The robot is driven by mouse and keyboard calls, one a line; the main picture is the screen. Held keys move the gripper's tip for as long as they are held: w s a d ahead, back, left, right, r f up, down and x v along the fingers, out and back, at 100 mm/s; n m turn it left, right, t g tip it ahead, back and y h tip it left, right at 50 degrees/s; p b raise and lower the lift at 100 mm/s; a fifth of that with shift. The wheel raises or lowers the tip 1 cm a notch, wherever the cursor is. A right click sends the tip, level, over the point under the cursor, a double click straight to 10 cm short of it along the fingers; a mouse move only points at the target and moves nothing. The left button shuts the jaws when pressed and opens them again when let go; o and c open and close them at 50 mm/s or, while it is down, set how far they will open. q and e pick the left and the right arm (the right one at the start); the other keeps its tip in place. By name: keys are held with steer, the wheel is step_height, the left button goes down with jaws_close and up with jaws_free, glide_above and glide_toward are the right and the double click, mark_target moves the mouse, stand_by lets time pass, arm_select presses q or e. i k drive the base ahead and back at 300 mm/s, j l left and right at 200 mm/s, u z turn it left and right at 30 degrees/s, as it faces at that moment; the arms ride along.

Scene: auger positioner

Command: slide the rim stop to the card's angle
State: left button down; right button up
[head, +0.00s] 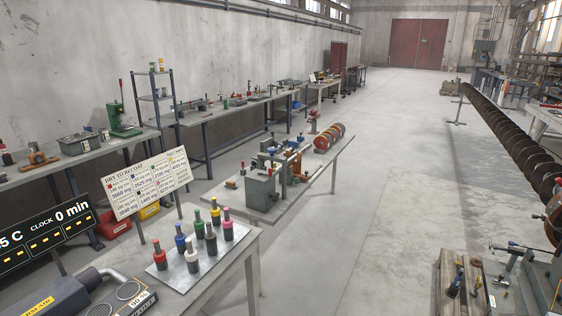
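A long dark auger (505,129) runs along the right side, from the far middle toward the near right edge. At its near end an orange-red disc (553,212) is cut off by the picture's edge. A grey metal stand (545,278) with small fittings is below it. I cannot make out the rim stop or a card with an angle there. Neither of my grippers shows in the head view.
A near table holds a metal plate (180,283) with several colour-capped bottles and a grey blower-like device (66,297). A dark display (45,242) stands behind it. A middle bench (257,212) carries machines and coloured discs. The concrete floor (375,200) between is clear.

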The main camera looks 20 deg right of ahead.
mark_target(534, 216)
steer(key=i+l+z, duration=0.15)
steer(key=i+z, duration=0.65)
steer(key=i+j+z, duration=0.15)
steer(key=i+z, duration=0.2)
steer(key=i+l+z, duration=0.1)
steer(key=i+z, duration=0.65)
steer(key=i, duration=0.15)
steer(key=i+j+z, duration=0.2)
steer(key=i+z, duration=0.45)
steer(key=z, duration=0.2)
steer(key=i+z, duration=0.3)
steer(key=z, duration=0.2)
steer(key=i+j+z, duration=0.25)
steer(key=z, duration=0.25)
steer(key=i+j+z, duration=0.15)
steer(key=z, duration=0.2)
steer(key=i+j+z, duration=0.3)
steer(key=i+l, duration=0.05)
steer(key=i, duration=0.05)
